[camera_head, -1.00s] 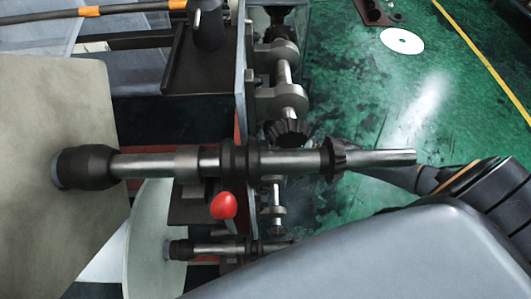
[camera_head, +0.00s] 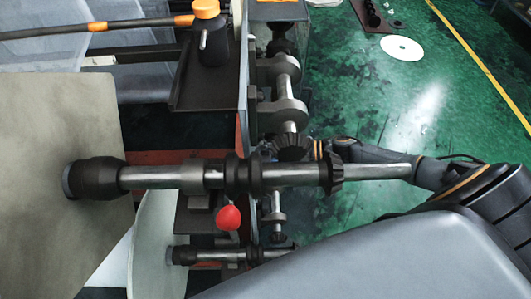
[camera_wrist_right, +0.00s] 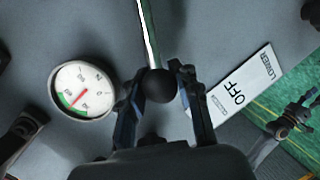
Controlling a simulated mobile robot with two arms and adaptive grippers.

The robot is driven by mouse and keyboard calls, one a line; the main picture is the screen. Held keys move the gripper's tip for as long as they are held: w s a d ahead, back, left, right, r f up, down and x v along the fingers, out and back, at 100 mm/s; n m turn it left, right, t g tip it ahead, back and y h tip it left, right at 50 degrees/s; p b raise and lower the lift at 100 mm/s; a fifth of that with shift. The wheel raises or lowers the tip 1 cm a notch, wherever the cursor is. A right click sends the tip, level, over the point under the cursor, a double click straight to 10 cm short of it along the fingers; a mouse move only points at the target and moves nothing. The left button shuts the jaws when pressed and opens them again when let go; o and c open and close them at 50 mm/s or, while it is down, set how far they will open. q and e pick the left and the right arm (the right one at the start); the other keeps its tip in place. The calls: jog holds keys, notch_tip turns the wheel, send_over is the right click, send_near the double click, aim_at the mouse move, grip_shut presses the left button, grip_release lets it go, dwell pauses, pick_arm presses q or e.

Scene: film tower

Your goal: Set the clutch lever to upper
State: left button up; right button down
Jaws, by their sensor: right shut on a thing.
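In the right wrist view, the clutch lever shows as a thin rod (camera_wrist_right: 149,35) ending in a dark round knob (camera_wrist_right: 160,87). My right gripper (camera_wrist_right: 158,76) is shut on this knob, one finger on each side. A white label plate (camera_wrist_right: 238,92) right of the lever reads "LOWER" and "OFF"; its smaller text is too small to read. In the head view, my right arm reaches in from the right behind a metal shaft; its gripper and the lever cannot be made out there. My left gripper is not in view.
A round dial gauge (camera_wrist_right: 83,90) sits left of the lever on the grey panel. In the head view, a long metal shaft (camera_head: 290,177) with gears crosses the middle, and a red knob (camera_head: 229,217) hangs below it. Green floor (camera_head: 400,100) lies open at right.

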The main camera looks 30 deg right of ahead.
jog(key=c, duration=1.1)
grip_release()
jog(key=shift+w+d+r, duration=0.1)
jog(key=shift+d+r, duration=0.05)
jog(key=shift+d, duration=0.1)
jog(key=shift+c, duration=0.2)
jog(key=shift+o, duration=0.9)
jog(key=shift+s+d, duration=0.1)
jog(key=shift+s, duration=0.1)
jog(key=v, duration=1.1)
jog(key=shift+s+d, duration=0.25)
jog(key=shift+d, duration=0.05)
